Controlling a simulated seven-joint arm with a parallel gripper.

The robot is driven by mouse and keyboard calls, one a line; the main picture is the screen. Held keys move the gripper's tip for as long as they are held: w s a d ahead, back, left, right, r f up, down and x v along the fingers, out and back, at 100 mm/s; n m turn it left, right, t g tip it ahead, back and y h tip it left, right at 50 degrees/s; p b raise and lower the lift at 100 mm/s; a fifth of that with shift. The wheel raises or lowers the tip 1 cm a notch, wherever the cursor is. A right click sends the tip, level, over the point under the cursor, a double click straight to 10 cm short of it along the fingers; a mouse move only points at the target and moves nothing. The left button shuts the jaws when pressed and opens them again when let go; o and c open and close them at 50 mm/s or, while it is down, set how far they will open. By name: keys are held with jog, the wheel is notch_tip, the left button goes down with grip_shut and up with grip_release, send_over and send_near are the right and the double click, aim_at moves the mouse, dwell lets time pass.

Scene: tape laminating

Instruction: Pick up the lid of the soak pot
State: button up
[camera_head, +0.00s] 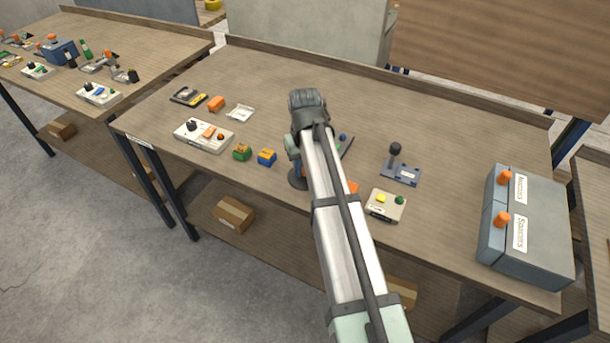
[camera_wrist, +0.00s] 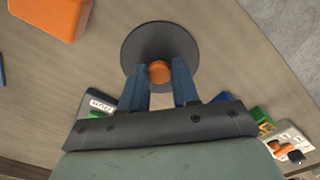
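The lid appears to be a dark grey round disc (camera_wrist: 160,40) with an orange knob (camera_wrist: 160,72), in the upper middle of the wrist view. In the head view part of a dark disc (camera_head: 296,180) shows left of my arm, near the table's front edge. My gripper (camera_wrist: 160,76) has its two blue fingers on either side of the knob. The fingers stand about a knob's width apart. I cannot tell whether they press on it. My arm hides most of the gripper in the head view. I cannot make out the pot's body below the disc.
An orange block (camera_wrist: 48,14) is close by; a blue box (camera_head: 267,157) and a green box (camera_head: 242,152) stand left of the disc. A white device (camera_head: 386,205) and a grey two-knob unit (camera_head: 527,229) are to the right.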

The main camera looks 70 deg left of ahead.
grip_shut()
notch_tip(320, 180, up, 9)
jog(key=w+a+r, duration=0.1)
jog(key=w+a, duration=0.2)
jog(key=a, duration=0.4)
jog(key=w+a+r, duration=0.2)
jog(key=w+a, duration=0.1)
jog(key=a, duration=0.4)
jog(key=shift+w+a+r, duration=0.2)
jog(key=shift+a+r, duration=0.05)
jog(key=shift+a, duration=0.15)
